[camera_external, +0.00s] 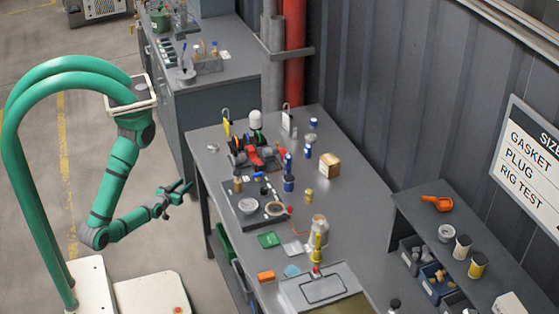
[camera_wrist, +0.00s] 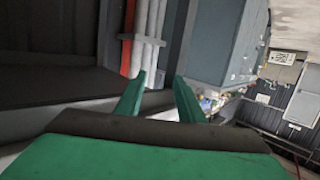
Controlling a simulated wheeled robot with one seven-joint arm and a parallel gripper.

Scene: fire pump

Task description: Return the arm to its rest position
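My gripper (camera_external: 182,190) is at the end of my green arm, left of the grey workbench (camera_external: 351,228) and clear of it. The arm is folded, with its elbow low and its forearm reaching right and slightly up. In the wrist view the two green fingers of my gripper (camera_wrist: 160,98) stand apart with nothing between them. The gripper is open and empty, and it touches nothing that I can see.
The workbench carries a red and black pump (camera_external: 262,158), a cardboard box (camera_external: 329,166) and several small items. A second grey bench (camera_external: 218,85) stands behind. A shelf (camera_external: 490,262) with bins is at right. Floor (camera_external: 60,200) around the arm is clear.

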